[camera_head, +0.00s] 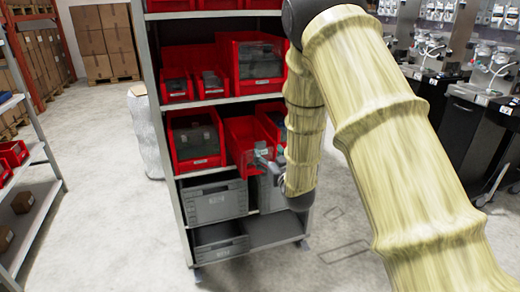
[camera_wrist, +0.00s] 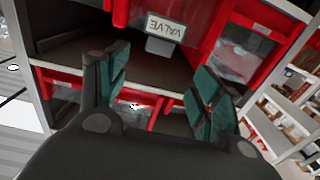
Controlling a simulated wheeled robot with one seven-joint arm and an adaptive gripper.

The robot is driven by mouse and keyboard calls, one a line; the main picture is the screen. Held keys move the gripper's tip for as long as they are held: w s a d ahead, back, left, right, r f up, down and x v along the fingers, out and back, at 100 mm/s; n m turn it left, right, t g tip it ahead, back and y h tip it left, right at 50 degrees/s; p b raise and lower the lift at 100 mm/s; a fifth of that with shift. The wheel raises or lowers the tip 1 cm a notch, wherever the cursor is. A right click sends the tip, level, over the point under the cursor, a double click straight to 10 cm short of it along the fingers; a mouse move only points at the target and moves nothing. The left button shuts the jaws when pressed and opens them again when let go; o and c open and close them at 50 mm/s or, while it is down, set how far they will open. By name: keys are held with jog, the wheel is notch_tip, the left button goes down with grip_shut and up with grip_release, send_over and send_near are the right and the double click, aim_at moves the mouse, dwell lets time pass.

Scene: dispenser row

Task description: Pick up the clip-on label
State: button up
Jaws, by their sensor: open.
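The clip-on label (camera_wrist: 166,29) is a small white plate reading "VALVE", upside down in the wrist view, with a grey clip part below it. It sits against the front of a red bin (camera_wrist: 205,14), at the top of that view. My gripper (camera_wrist: 157,92) is open, its two dark green-padded fingers apart with nothing between them. The label lies beyond the fingertips, roughly centred between them. In the head view my gripper (camera_head: 264,156) is at the shelf front, before a red bin (camera_head: 240,132); I cannot make out the label there.
The grey shelf rack (camera_head: 165,125) holds red bins and grey crates (camera_head: 214,202) close around my gripper. Another rack (camera_head: 40,150) stands at the left. Open floor (camera_head: 110,215) lies between them. Dark machines (camera_head: 470,125) stand at the right.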

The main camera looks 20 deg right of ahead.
aim_at(261, 147)
jog(key=w, duration=0.2)
jog(key=w+f, duration=0.1)
jog(key=w, duration=0.3)
jog(key=shift+w+f, duration=0.25)
jog(key=shift+w, duration=0.3)
jog(key=c, duration=0.6)
